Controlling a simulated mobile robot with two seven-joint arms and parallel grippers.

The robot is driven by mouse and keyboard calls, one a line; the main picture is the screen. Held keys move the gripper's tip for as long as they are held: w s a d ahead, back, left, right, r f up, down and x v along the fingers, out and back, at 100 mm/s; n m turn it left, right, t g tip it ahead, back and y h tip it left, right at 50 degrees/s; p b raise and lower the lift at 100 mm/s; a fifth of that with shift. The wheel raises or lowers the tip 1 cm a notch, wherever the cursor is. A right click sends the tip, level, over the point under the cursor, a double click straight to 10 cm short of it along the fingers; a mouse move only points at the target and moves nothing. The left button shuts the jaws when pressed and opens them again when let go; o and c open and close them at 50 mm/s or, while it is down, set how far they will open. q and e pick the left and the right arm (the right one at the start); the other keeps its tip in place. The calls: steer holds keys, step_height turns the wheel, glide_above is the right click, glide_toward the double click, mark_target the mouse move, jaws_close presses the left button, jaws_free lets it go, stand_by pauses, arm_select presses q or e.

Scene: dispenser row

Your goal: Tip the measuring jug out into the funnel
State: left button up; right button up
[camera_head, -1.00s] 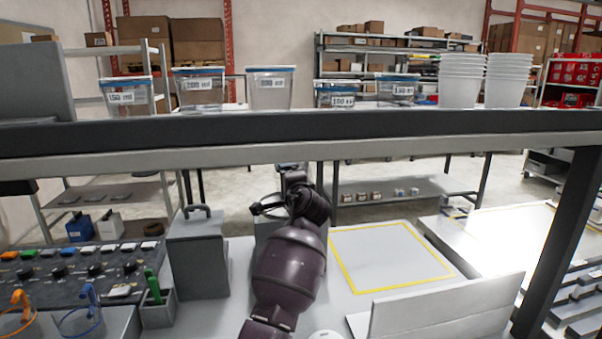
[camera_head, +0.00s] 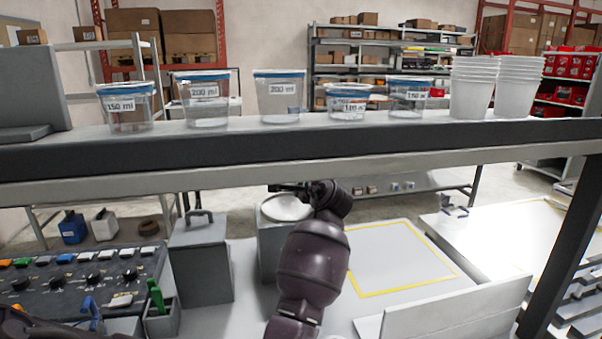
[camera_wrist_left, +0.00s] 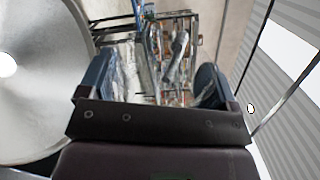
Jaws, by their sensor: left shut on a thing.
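The funnel (camera_head: 287,207) shows as a pale round bowl on top of a grey box-shaped stand. In the left wrist view it is a large grey dish (camera_wrist_left: 40,112) with a bright hole, at the left edge. My left gripper (camera_head: 292,187) is at the funnel's far right side, above its rim in the picture. In the left wrist view the left gripper (camera_wrist_left: 155,85) is shut on a clear, shiny thing, seemingly the measuring jug (camera_wrist_left: 160,62). The jug's tilt and contents cannot be told. In the head view I cannot make out the jug. My right gripper is not in view.
A shelf beam (camera_head: 300,140) crosses above the bench, bearing labelled tubs (camera_head: 282,100) and stacked white cups (camera_head: 472,90). A grey lidded box (camera_head: 200,258) stands left of the funnel, beside a control panel (camera_head: 75,285). A yellow-outlined area (camera_head: 395,262) at right is clear.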

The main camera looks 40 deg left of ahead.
arm_select(q)
steer(key=m+p, duration=0.1)
steer(key=m, duration=0.1)
steer(key=w+d+r+m+p, duration=0.1)
steer(key=m, duration=0.1)
steer(key=w+r+m+p, duration=0.1)
steer(key=m, duration=0.1)
steer(key=shift+d+r, duration=0.15)
steer(key=m, duration=0.1)
steer(key=r+m+p, duration=0.1)
steer(key=shift+w+d+m, duration=0.2)
steer(key=shift+w+m, duration=0.1)
steer(key=shift+m, duration=0.1)
steer(key=m+p, duration=0.1)
steer(key=p, duration=0.3)
steer(key=shift+r+m, duration=0.1)
steer(key=shift+m, duration=0.3)
steer(key=shift+w+m+p, duration=0.15)
steer(key=shift+m+p, duration=0.45)
steer(key=shift+p, duration=0.55)
steer(key=shift+m+p, duration=0.3)
steer(key=shift+p, duration=0.05)
steer(key=shift+m+b, duration=0.35)
steer(key=shift+m, duration=0.35)
steer(key=shift+d+m, duration=0.1)
steer(key=shift+m, duration=0.3)
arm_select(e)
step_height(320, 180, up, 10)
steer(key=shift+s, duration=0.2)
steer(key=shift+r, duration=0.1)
